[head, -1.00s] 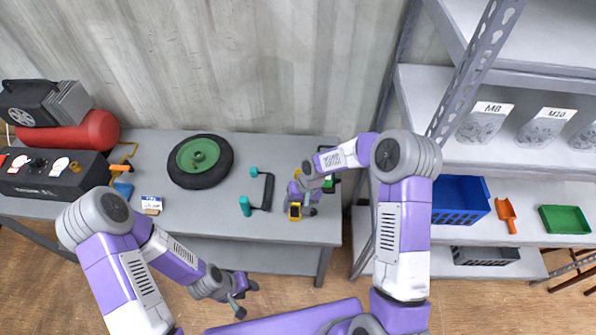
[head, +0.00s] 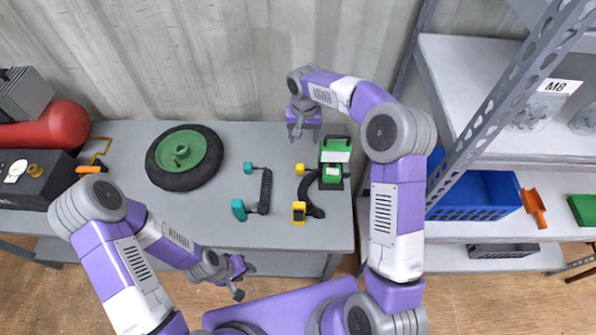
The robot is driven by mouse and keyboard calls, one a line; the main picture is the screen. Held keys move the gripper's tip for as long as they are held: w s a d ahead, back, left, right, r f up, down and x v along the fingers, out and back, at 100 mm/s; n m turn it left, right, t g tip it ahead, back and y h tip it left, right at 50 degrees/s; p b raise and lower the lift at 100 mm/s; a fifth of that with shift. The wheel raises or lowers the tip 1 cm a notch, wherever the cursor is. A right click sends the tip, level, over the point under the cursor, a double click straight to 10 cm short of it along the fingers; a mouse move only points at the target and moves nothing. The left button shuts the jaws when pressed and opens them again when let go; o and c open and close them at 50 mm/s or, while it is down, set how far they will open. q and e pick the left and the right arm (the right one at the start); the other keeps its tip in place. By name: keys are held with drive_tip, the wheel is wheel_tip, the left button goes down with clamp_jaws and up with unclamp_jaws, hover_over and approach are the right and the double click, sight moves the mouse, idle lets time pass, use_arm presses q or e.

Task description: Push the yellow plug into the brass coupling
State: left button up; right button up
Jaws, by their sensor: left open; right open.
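A short black hose (head: 305,188) with yellow ends lies on the grey workbench. One yellow end (head: 299,212) is nearer the front, the other yellow end (head: 299,168) further back; I cannot tell which counts as the plug. A small brass-coloured fitting (head: 35,170) shows on the dark panel at the far left; I cannot tell whether it is the coupling. My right gripper (head: 304,138) is open and empty, behind the hose and apart from it. My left gripper (head: 245,281) is open and empty, in front of the bench's front edge.
A hose with teal ends (head: 265,190) lies left of the yellow-ended hose. A green-and-black device (head: 334,176) stands close on its right. A wheel with a green hub (head: 207,150) and a red tank (head: 70,122) are further left. A blue crate (head: 495,188) sits on the right shelf.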

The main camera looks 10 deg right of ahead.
drive_tip(key=b, duration=0.9)
hover_over(300, 166)
drive_tip(key=f, duration=1)
drive_tip(key=shift+w+d+f, duration=0.2)
drive_tip(key=shift+d, duration=0.2)
drive_tip(key=shift+f, duration=1.15)
drive_tip(key=f, duration=0.1)
drive_tip(key=f+b, duration=0.1)
drive_tip(key=f, duration=0.1)
drive_tip(key=a+f, duration=0.1)
drive_tip(key=f, duration=0.1)
drive_tip(key=shift+s+f+b, duration=0.15)
drive_tip(key=shift+s+b, duration=0.1)
drive_tip(key=shift+b, duration=0.05)
drive_tip(key=shift+c, duration=0.2)
